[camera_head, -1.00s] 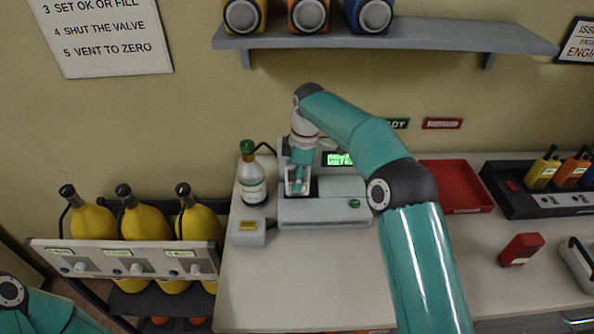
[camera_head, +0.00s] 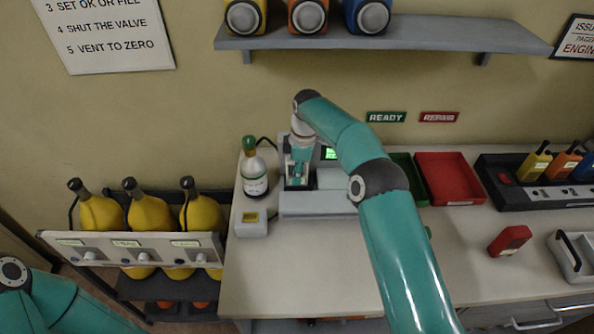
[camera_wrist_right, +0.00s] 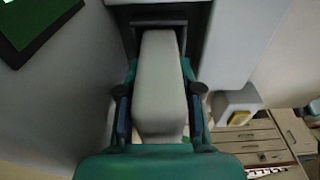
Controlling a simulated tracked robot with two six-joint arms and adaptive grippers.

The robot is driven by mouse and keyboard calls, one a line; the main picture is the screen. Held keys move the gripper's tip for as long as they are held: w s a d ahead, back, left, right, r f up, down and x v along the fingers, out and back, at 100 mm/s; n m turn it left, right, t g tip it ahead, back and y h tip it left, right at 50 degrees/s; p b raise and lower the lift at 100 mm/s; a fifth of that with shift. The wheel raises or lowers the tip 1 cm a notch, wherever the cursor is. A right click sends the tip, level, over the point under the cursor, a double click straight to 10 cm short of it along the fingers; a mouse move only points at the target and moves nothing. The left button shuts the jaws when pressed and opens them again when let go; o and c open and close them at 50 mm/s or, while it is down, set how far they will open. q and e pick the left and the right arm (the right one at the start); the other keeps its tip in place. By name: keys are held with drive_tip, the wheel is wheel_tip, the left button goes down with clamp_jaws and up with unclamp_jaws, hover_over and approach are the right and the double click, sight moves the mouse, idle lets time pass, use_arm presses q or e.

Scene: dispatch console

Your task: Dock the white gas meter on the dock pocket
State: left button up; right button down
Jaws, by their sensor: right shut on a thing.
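My right gripper (camera_head: 299,170) is at the grey console (camera_head: 312,205) and points down. It is shut on the white gas meter (camera_wrist_right: 160,80), which shows in the right wrist view as a pale block between the two fingers. The far end of the meter reaches the dark-framed dock pocket (camera_wrist_right: 183,22). I cannot tell whether it is fully seated. In the head view the gripper and arm hide most of the meter. Of my left arm only a link shows at the lower left; its gripper is out of view.
A white bottle with a green cap (camera_head: 253,172) stands close left of the console, with a small grey box (camera_head: 251,223) in front. To the right are a green tray (camera_head: 408,168), a red tray (camera_head: 449,181) and a charger rack (camera_head: 530,199).

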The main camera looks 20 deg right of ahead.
drive_tip(key=c, duration=1.1)
unclamp_jaws()
drive_tip(key=shift+f, duration=0.1)
drive_tip(key=shift+o, duration=0.2)
drive_tip(key=r, duration=0.7)
drive_tip(key=shift+s+d+r, duration=0.15)
drive_tip(key=shift+d+r, duration=0.2)
drive_tip(key=shift+d, duration=0.05)
